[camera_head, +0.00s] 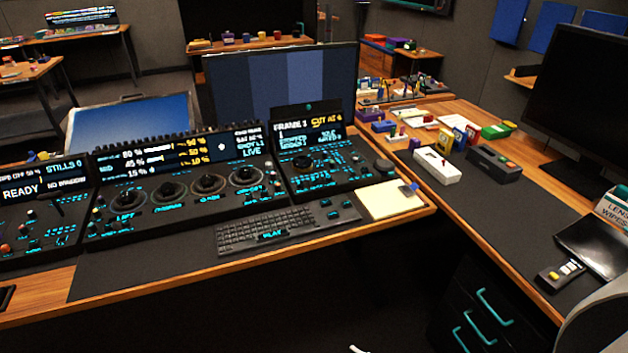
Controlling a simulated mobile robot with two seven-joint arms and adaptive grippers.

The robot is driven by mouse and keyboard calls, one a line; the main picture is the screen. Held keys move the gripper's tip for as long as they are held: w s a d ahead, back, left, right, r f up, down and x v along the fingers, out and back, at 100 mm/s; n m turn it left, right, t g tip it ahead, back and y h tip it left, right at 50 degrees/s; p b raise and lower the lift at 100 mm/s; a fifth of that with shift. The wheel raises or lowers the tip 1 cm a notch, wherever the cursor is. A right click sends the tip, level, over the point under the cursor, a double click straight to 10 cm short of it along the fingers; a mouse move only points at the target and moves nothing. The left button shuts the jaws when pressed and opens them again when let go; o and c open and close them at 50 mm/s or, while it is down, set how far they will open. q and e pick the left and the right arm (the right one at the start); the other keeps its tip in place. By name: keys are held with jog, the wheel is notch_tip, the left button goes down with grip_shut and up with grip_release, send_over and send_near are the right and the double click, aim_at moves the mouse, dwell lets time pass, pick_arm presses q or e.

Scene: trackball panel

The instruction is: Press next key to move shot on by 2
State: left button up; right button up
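The control desk carries a wide centre panel (190,186) with trackballs, rings and a lit screen reading LIVE. To its right is a smaller panel (318,167) with rows of cyan-marked keys and a round knob. The small panel's screen (308,128) shows FRAME 1 and a yellow CUT AT line whose number is hard to read. A dark keyboard (265,229) lies in front, with a cyan PLAY label. A few separate cyan-marked keys (333,212) sit at its right end. Most key labels are too small to read.
A yellow note pad (390,200) lies right of the keys. A left panel (40,215) shows READY and STILLS 0. A large monitor (280,80) stands behind the panels. The right desk holds a white box (437,166), a dark box (494,162) and a remote (560,275).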

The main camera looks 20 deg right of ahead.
grip_shut()
dwell(1.1)
